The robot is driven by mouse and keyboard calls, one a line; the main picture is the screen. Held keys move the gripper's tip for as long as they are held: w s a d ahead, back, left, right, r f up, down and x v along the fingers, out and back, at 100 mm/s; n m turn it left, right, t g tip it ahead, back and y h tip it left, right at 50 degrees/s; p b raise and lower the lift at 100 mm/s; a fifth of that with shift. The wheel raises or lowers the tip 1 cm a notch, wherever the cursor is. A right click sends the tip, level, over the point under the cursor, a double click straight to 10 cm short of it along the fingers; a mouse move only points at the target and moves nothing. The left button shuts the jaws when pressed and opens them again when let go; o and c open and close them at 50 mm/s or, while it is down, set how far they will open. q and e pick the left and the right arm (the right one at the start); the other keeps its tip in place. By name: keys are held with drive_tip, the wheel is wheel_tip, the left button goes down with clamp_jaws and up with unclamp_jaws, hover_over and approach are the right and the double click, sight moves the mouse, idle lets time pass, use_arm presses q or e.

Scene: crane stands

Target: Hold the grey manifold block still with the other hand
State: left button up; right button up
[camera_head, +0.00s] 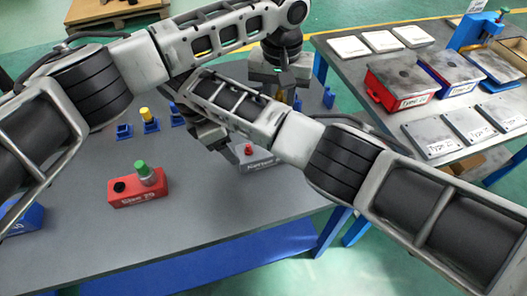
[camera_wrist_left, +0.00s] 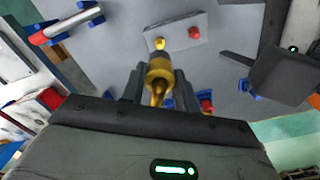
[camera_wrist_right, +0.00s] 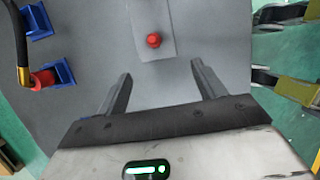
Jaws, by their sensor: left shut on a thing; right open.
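The grey manifold block (camera_head: 262,165) lies on the grey table, partly hidden by my right arm, with a red knob (camera_head: 248,149) on top. In the left wrist view the block (camera_wrist_left: 180,36) shows a red and a yellow knob. My right gripper (camera_head: 226,148) is open beside the block. In the right wrist view its empty fingers (camera_wrist_right: 163,88) are spread, with the block (camera_wrist_right: 150,18) ahead and apart from them. My left gripper (camera_wrist_left: 157,92) is shut on a brass fitting (camera_wrist_left: 158,72), held above the table near the block.
A red block (camera_head: 138,192) with a green knob stands at the front left. Blue stands (camera_head: 150,124) are behind it, one with a yellow piece. A side table (camera_head: 350,75) at right carries red and blue bins and plates. My arms cross above the table.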

sight(245, 153)
drive_tip(key=shift+h, duration=0.3)
drive_tip(key=shift+w+d+x, duration=0.1)
drive_tip(key=shift+d+x, duration=0.05)
drive_tip(key=shift+x, duration=1.25)
drive_tip(key=shift+w+d+x, duration=0.1)
drive_tip(key=shift+d+x, duration=0.05)
drive_tip(key=shift+x, duration=1.25)
drive_tip(key=shift+w+d+x, duration=0.1)
drive_tip(key=shift+d+x, duration=0.05)
drive_tip(key=shift+x, duration=1.2)
drive_tip(key=shift+r, duration=0.15)
drive_tip(key=c, duration=1)
